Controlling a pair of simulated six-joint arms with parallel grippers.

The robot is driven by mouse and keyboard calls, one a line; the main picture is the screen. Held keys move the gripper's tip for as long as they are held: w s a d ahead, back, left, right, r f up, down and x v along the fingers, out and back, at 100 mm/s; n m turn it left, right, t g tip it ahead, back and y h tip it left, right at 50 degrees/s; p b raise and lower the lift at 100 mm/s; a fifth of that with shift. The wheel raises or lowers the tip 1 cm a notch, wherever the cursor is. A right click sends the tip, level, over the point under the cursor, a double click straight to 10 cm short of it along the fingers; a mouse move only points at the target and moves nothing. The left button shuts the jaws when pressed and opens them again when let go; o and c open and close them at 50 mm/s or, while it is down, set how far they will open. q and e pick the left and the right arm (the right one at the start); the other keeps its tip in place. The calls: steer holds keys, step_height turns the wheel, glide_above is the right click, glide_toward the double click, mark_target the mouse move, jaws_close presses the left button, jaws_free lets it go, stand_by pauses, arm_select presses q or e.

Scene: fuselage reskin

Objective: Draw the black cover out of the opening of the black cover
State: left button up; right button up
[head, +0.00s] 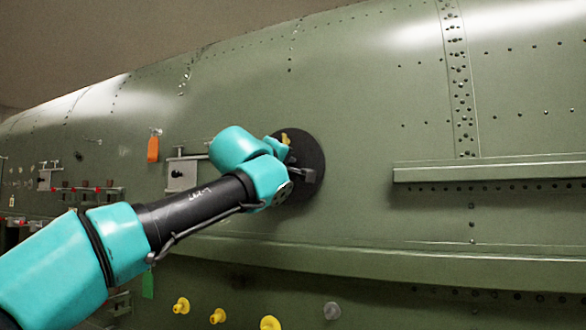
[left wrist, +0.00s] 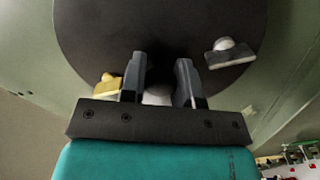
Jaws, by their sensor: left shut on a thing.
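The black cover (head: 312,148) is a round dark disc against the green fuselage skin, right of the middle in the head view. It fills the upper part of the left wrist view (left wrist: 90,40). My left gripper (head: 309,176) is at the face of the cover, and its two fingers (left wrist: 160,64) point at the disc. The fingers are shut on the cover, with a narrow dark gap between them; the gripped part itself is hard to make out. The opening's edge is hidden behind the disc. My right gripper is not in view.
A yellow latch (left wrist: 108,86) and a silver latch (left wrist: 229,54) sit near the fingers. A long green ledge (head: 490,171) juts out at the right. An orange tag (head: 153,149) hangs at the left. Yellow knobs (head: 218,316) line the lower skin.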

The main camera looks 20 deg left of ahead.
arm_select(q)
steer(key=shift+s+a, duration=0.1)
steer(key=shift+s, duration=0.4)
stand_by(0.3)
steer(key=s, duration=0.2)
steer(key=shift+s+a, duration=0.2)
steer(key=shift+s, duration=0.2)
stand_by(0.4)
